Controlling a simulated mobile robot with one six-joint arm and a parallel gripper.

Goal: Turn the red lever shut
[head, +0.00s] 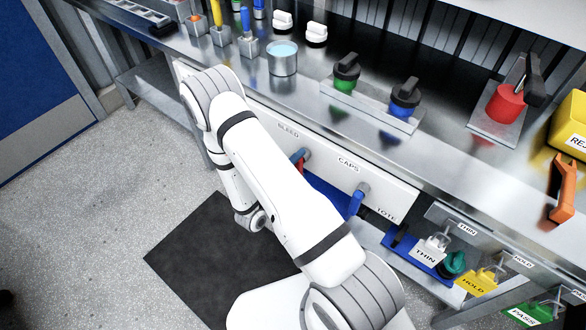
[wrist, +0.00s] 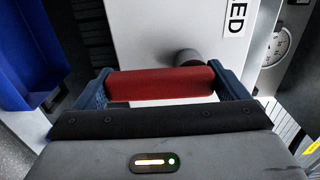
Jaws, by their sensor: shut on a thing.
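The red lever (wrist: 160,84) runs straight across the wrist view, with its grey round hub (wrist: 188,58) behind its right part on the white panel. My gripper (wrist: 163,86) is shut on the lever, one dark blue finger at each side of the red bar. In the head view only a small part of the red lever (head: 298,158) shows under the BLEED label (head: 288,130). My own arm hides the rest of it and my gripper there.
A blue lever (head: 356,201) hangs from the same panel, right of the red one, near the CAPS label. A blue bin (wrist: 38,50) is at left in the wrist view and a dial gauge (wrist: 279,46) at right. The steel counter (head: 300,95) above holds several items.

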